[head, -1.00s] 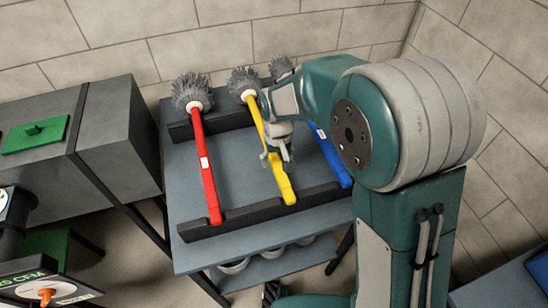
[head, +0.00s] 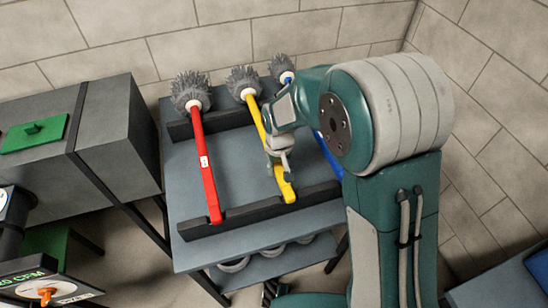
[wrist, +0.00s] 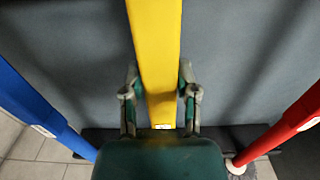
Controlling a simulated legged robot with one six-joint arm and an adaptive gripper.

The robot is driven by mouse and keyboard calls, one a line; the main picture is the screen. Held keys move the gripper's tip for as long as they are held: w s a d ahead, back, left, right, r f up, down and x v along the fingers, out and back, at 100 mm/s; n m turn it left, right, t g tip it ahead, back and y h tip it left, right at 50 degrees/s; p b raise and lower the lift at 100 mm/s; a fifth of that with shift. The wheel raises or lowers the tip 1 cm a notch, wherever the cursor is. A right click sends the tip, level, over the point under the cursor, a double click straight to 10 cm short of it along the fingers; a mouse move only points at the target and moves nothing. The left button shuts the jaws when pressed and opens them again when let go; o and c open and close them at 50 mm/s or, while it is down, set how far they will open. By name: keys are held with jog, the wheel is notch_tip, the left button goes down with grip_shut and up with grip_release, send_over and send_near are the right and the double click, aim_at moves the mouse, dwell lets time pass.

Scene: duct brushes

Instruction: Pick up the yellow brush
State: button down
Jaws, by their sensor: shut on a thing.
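The yellow brush (head: 256,112) lies across the two dark rests on the table, between a red brush and a blue brush. Its grey bristle head (head: 243,80) is at the back, by the wall. My gripper (head: 279,160) is at the lower part of its yellow handle. In the wrist view, the yellow handle (wrist: 155,50) runs between the two fingers of my gripper (wrist: 160,100), which are shut on it. The handle still appears to lie on the rests; I cannot tell if it is lifted at all.
The red brush (head: 205,165) lies to the left and the blue brush (head: 328,155) to the right, partly behind my arm. The front rest (head: 240,215) runs along the table's near side. A grey duct box (head: 115,130) stands at the left.

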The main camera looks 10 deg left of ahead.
jog(key=shift+r, duration=0.3)
notch_tip(320, 180, up, 2)
jog(key=shift+r, duration=0.1)
jog(key=s+a+r, duration=0.4)
jog(key=s+r, duration=0.1)
jog(key=r, duration=0.2)
jog(key=s+a+r, duration=0.5)
jog(key=s+r, duration=0.1)
jog(key=r, duration=0.2)
dwell(0.3)
jog(key=shift+d, duration=0.15)
